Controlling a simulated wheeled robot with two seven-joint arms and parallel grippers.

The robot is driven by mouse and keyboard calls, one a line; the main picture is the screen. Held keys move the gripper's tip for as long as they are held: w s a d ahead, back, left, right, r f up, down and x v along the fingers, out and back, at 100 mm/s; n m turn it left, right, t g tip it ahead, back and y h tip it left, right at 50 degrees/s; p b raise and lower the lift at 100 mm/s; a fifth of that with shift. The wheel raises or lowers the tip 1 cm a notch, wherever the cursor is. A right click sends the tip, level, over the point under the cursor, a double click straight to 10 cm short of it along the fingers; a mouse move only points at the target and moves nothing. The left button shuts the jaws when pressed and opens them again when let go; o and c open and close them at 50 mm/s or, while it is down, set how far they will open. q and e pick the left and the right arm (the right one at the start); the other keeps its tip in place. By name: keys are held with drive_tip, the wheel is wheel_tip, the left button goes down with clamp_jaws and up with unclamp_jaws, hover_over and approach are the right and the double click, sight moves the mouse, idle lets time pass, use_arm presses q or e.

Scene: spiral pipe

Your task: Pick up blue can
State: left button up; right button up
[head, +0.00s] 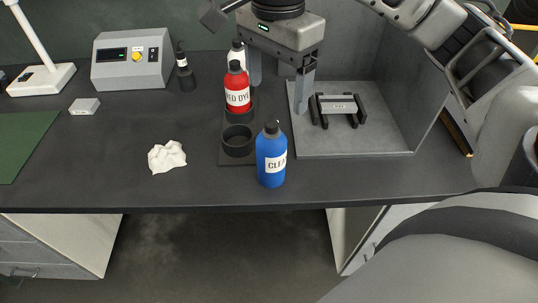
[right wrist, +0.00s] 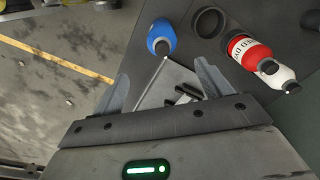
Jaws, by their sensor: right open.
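The blue can (head: 271,158) is a blue bottle with a dark cap and a white label. It stands upright near the front edge of the dark bench. In the right wrist view the blue can (right wrist: 161,38) shows beyond the fingertips, apart from them. My right gripper (head: 281,78) is open and empty, above and behind the blue can, with its fingers pointing down. In the right wrist view its two fingers (right wrist: 163,84) are spread wide. My left gripper is not clearly visible.
A holder (head: 237,141) with an empty round cup stands left of the blue can. A red bottle (head: 237,92) and a white bottle (head: 236,52) stand behind. A grey open-walled tray (head: 355,147) holds a dark rack (head: 337,108). Crumpled white paper (head: 166,157) lies left; bench around it is clear.

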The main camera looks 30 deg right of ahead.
sight(273, 138)
wheel_tip(273, 138, down, 7)
drive_tip(key=f, duration=0.5)
drive_tip(key=shift+w+a+f+p, duration=0.1)
drive_tip(key=shift+w+f+p, duration=0.1)
drive_tip(key=shift+p, duration=0.15)
drive_tip(key=shift+f, duration=0.55)
drive_tip(key=shift+r, duration=0.1)
drive_tip(key=c, duration=1.3)
